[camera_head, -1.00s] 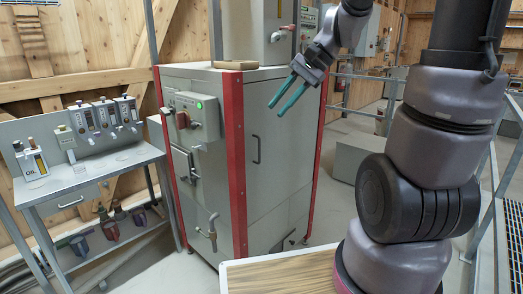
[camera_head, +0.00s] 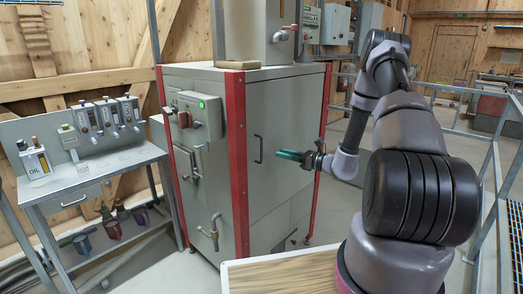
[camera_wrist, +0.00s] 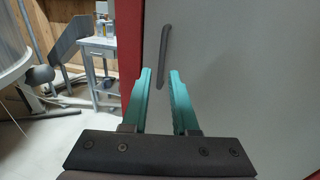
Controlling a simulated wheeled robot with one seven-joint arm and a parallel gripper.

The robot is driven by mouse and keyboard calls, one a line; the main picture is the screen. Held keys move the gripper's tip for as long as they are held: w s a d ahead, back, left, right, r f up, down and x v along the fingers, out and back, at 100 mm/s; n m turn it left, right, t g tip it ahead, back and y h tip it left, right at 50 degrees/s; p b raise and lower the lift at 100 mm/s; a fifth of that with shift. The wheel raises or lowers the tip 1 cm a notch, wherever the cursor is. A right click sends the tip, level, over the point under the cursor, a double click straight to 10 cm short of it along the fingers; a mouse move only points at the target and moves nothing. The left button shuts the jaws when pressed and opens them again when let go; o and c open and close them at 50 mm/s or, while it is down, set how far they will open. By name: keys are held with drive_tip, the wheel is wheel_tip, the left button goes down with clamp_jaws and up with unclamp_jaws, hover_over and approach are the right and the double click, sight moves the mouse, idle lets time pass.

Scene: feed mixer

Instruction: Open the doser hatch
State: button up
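The grey panel door (camera_head: 285,110) with a dark vertical bar handle (camera_head: 258,149) is on the right face of the grey cabinet with red corner posts; I take it as the doser hatch. It looks shut. My gripper (camera_head: 280,154) has teal fingers pointing at the handle from the right, a short way off. In the wrist view, my gripper (camera_wrist: 160,72) is open with nothing between its fingers. The handle (camera_wrist: 163,55) shows upright, slightly tilted, ahead of the gap between the fingertips, and the door (camera_wrist: 230,60) fills the right side.
A control box (camera_head: 196,115) with a green light and a tap (camera_head: 212,228) are on the cabinet's left face. A grey bench (camera_head: 95,175) with dispensers stands at left. A wooden-topped surface (camera_head: 280,273) is in front. Metal railings (camera_head: 487,180) stand at right.

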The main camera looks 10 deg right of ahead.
sight(261, 160)
drive_tip(key=x, duration=1)
drive_tip(key=shift+w+a+f, duration=0.1)
drive_tip(key=shift+w+f, duration=0.15)
drive_tip(key=shift+w, duration=0.15)
clamp_jaws()
idle(1.0)
